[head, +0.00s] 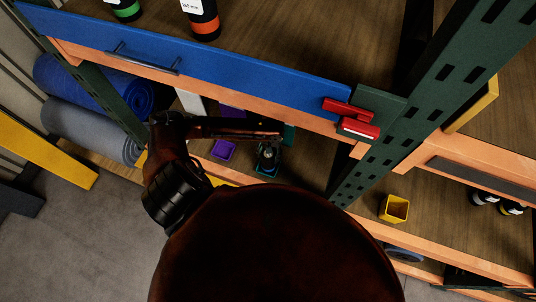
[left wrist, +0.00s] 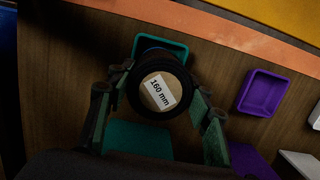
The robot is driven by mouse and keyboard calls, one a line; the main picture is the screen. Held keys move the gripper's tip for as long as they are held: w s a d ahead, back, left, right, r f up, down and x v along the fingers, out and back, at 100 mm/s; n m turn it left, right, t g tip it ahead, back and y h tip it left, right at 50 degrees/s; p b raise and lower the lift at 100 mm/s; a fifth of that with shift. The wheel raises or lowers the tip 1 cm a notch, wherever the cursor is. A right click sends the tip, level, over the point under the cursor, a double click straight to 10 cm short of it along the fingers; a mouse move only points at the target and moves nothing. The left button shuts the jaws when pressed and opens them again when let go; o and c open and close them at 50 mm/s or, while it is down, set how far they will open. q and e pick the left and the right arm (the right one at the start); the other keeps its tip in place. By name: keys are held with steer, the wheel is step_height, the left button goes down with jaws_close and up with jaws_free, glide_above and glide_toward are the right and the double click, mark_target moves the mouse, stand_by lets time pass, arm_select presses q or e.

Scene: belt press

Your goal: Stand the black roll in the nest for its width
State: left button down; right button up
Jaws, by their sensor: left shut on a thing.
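The black roll (left wrist: 142,103) shows end-on in the left wrist view, with a white label (left wrist: 158,92) reading 160 mm on its end. My left gripper (left wrist: 163,88) is shut on it, one finger on each side. A teal nest (left wrist: 178,46) shows just past the roll, which hides its near part. I cannot tell whether the roll is inside it or above it. A teal panel (left wrist: 138,142) lies on the near side of the roll. In the head view my left gripper (head: 267,152) is over the lower shelf. My right gripper is not in view.
A purple nest (left wrist: 263,93) stands right of the roll, with another purple piece (left wrist: 250,160) below it. A blue-fronted drawer (head: 220,62) and upper shelf overhang the place. A green post (head: 385,150) and a yellow bin (head: 395,209) are to the right.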

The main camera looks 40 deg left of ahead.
arm_select(q)
steer(key=c, duration=0.9)
jaws_free()
steer(key=r, duration=0.4)
steer(key=w+r, duration=0.1)
steer(key=r, duration=0.7)
steer(key=shift+w+a, duration=0.25)
steer(key=shift+w, duration=0.1)
